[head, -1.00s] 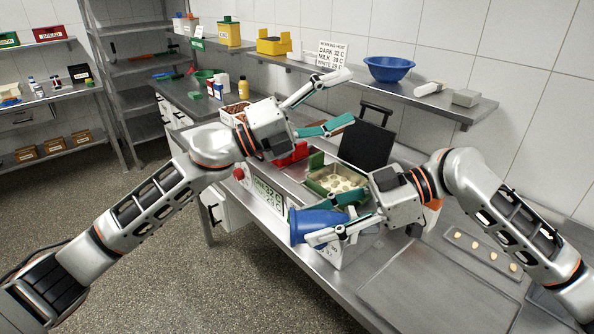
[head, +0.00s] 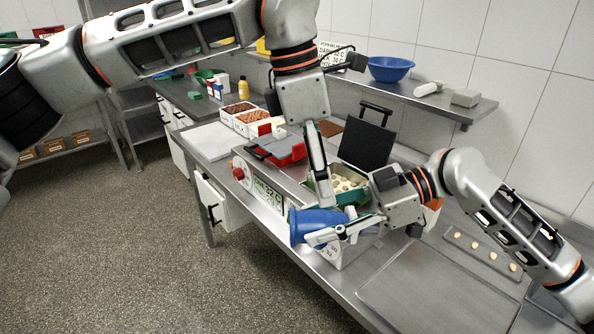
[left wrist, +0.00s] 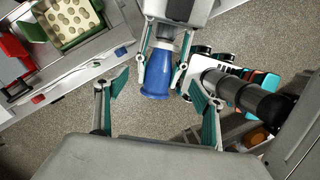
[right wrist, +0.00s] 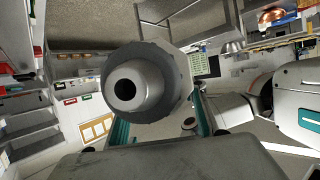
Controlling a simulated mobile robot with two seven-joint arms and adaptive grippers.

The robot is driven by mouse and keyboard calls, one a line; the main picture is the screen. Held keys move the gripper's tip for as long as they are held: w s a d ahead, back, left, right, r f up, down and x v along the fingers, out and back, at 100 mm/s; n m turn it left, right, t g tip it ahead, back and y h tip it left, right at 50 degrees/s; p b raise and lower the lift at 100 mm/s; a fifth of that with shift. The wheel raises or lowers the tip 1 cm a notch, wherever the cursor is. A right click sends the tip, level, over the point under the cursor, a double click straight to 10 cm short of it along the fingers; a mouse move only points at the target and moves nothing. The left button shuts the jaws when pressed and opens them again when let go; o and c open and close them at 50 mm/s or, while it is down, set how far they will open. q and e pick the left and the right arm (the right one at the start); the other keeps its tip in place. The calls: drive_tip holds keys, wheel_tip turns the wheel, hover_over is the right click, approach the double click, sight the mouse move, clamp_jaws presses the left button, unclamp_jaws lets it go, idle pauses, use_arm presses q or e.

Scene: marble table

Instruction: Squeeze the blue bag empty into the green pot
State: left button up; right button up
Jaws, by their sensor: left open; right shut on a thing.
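The blue bag (head: 315,224) lies on its side in my right gripper (head: 345,225), its wide end to the left. It shows in the left wrist view (left wrist: 157,80). The right wrist view shows only its round grey end with a dark hole (right wrist: 125,90), between the fingers. The green pot (head: 362,197) holds pale discs and sits in the counter unit just behind the right gripper; it also shows in the left wrist view (left wrist: 54,39). My left gripper (head: 324,200) points down by the bag in the head view. It is open and empty (left wrist: 158,112), with the bag beyond its fingers.
A red pot with a grey lid (head: 285,150) stands left of the green pot. A black panel (head: 367,142) stands behind. A tray with several small pieces (head: 485,250) lies at right. A bare steel sheet (head: 425,290) lies on the front counter.

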sight(297, 227)
use_arm(q)
drive_tip(key=a+y, duration=0.1)
drive_tip(key=a, duration=0.1)
drive_tip(key=a+y, duration=0.1)
drive_tip(key=shift+s+a+r+y, duration=0.2)
drive_tip(key=shift+s+a+y, duration=0.1)
drive_tip(key=shift+s+a, duration=0.05)
wheel_tip(297, 227, down, 12)
drive_tip(key=shift+r, duration=0.1)
drive_tip(key=shift+c, duration=0.4)
drive_tip(key=c, duration=0.9)
drive_tip(key=o, duration=1)
